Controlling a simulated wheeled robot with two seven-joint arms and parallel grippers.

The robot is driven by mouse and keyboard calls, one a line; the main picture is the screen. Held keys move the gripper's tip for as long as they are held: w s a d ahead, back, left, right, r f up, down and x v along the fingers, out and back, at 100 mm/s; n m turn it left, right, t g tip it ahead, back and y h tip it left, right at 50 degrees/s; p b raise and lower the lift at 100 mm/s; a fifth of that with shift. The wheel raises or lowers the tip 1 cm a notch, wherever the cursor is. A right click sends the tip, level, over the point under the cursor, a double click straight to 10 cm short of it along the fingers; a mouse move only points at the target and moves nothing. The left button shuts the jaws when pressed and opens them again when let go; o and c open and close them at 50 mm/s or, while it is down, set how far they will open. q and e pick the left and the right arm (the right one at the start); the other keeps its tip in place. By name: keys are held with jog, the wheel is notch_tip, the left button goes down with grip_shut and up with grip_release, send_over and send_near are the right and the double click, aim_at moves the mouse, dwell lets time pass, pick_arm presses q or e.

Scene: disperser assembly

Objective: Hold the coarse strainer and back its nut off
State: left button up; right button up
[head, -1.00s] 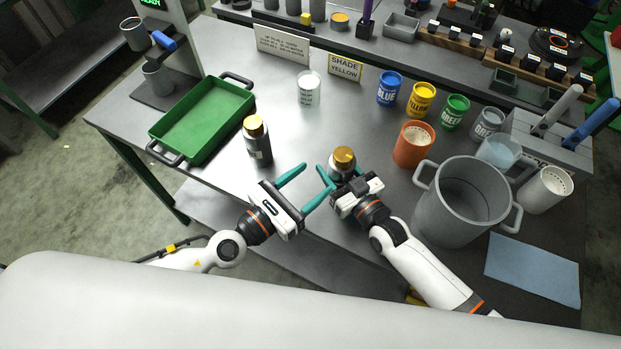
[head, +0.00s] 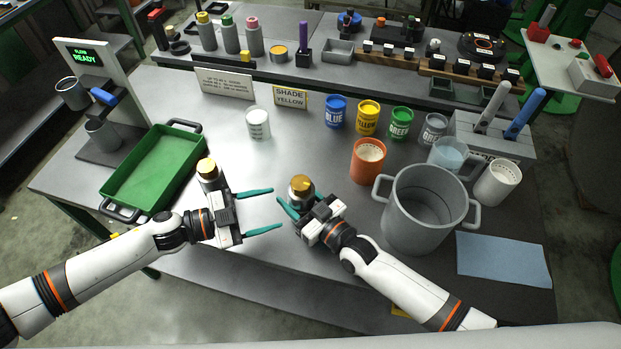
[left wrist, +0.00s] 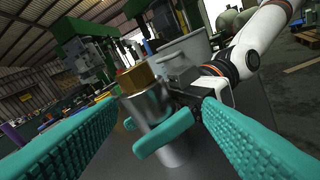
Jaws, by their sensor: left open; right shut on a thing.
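A grey metal strainer (head: 299,203) with a brass nut (head: 300,186) on top stands upright in my right gripper (head: 294,208), which is shut on its body. I cannot read a label to tell whether it is the coarse one. My left gripper (head: 277,209) is open and empty, its fingers pointing right at the held strainer, with the tips just short of it. In the left wrist view the strainer body (left wrist: 148,106) and its nut (left wrist: 136,78) show between my open fingers. A second similar strainer (head: 209,180) with a brass top stands behind my left gripper, partly hidden.
A green tray (head: 117,202) lies at the left. A big grey pot (head: 410,233), an orange cup (head: 366,172) and a blue cloth (head: 500,262) are at the right. Paint cans, such as the blue one (head: 336,118), and signs stand behind.

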aim_at(310, 180)
pick_arm(q)
jog(key=w+d+r+n, duration=0.1)
jog(key=d, duration=0.2)
jog(key=w+d+r+n+h, duration=0.1)
jog(key=w+d+n, duration=0.1)
jog(key=d, duration=0.1)
jog(key=w+d+n, duration=0.1)
jog(key=w+d, duration=0.1)
jog(key=d, duration=0.2)
jog(key=shift+r+n, duration=0.4)
jog(key=shift+a, duration=0.1)
jog(key=c, duration=1)
